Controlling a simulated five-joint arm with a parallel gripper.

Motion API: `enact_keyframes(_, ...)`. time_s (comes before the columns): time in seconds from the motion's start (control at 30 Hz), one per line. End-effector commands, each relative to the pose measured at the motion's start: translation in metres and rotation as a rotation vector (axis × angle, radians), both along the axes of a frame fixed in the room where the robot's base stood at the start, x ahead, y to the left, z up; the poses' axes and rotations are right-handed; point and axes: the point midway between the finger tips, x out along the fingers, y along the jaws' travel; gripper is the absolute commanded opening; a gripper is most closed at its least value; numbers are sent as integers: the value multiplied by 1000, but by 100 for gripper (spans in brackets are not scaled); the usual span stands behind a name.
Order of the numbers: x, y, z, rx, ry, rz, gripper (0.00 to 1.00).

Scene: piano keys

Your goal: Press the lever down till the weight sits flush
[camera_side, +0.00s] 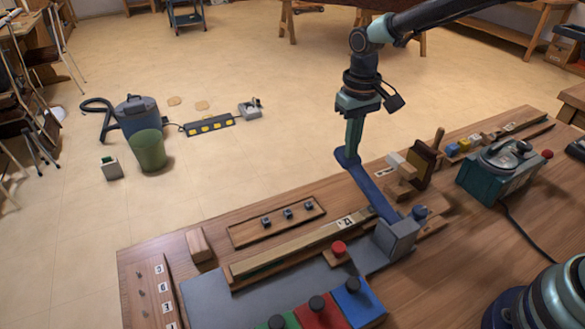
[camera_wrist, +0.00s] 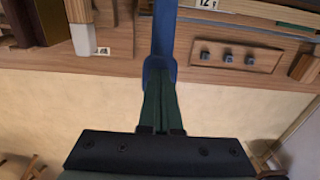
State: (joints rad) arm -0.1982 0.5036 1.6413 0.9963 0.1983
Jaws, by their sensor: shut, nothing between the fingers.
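A long blue lever (camera_side: 370,186) runs from a grey block (camera_side: 397,238) on the bench out toward the bench's back edge. It also shows in the wrist view (camera_wrist: 165,35). My gripper (camera_side: 350,150) is shut and empty, pointing down with its tips at the lever's rounded far end; they look in contact, but a small gap cannot be ruled out. In the wrist view my gripper (camera_wrist: 158,85) meets the same end. A small dark blue knob (camera_side: 420,212) stands beside the grey block. I cannot tell for certain which part is the weight or whether it sits flush.
A red button (camera_side: 338,248) and a long wooden strip (camera_side: 295,250) lie left of the lever. A tray with small blue pegs (camera_side: 288,214) is behind them. Wooden blocks (camera_side: 402,165) stand close right of the lever. Coloured boxes (camera_side: 320,312) are in front.

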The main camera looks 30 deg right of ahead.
Motion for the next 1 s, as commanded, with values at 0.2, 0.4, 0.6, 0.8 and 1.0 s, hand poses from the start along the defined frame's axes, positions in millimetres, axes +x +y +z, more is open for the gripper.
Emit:
enact_keyframes(0.2,0,0,-6,0,2,0,0)
enact_keyframes(0.4,0,0,-12,0,2,0,0)
enact_keyframes(0.6,-1,0,-18,-1,3,0,0)
enact_keyframes(0.8,0,0,-23,0,2,0,0)
enact_keyframes(1.0,-1,0,-27,-1,4,0,0)
